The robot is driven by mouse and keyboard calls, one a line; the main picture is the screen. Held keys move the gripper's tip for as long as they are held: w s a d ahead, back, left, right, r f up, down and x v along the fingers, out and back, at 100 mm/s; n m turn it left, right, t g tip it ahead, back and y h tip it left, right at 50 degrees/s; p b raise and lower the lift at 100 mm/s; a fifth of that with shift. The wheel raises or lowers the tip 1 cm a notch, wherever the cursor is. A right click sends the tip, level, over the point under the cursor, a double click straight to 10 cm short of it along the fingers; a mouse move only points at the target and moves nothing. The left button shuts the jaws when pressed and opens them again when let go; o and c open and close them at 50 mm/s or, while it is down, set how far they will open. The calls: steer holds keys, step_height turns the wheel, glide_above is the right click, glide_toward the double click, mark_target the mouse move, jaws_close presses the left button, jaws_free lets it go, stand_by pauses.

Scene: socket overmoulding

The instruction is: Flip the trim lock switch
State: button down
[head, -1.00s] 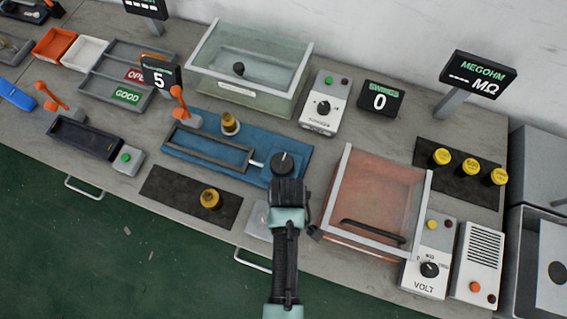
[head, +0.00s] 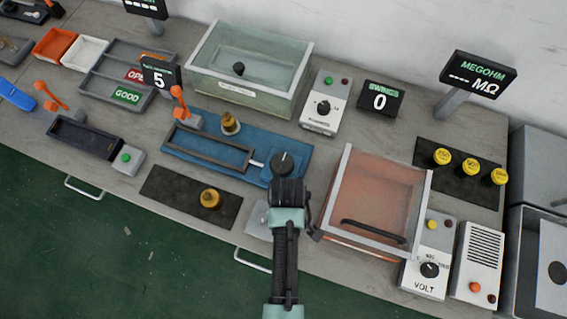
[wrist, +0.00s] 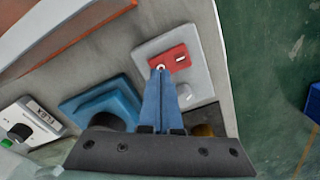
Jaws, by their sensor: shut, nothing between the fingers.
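The trim lock switch, a red block (wrist: 173,60) with a small pale toggle at its left end, sits on a light grey plate (wrist: 203,75) in the wrist view. A white marking shows on its right side. My gripper (wrist: 160,78) is shut and empty, its blue fingertips right at the toggle; whether they touch it I cannot tell. In the head view my gripper (head: 288,190) hangs over the bench front, its fingertips hidden. There the grey plate (head: 256,219) shows only in part beside my arm, and the red block is hidden.
A blue fixture (head: 292,150) with a black dial (head: 282,164) lies just behind my gripper. A clear orange-tinted box (head: 375,200) stands close on the right. A dark mat (head: 165,189) with a brass-coloured part (head: 210,198) lies to the left.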

steer(key=shift+f+b, duration=0.65)
steer(key=shift+f, duration=0.3)
stand_by(0.3)
steer(key=shift+r, duration=0.1)
step_height(320, 180, up, 7)
steer(key=p, duration=0.7)
steer(key=shift+p, duration=0.4)
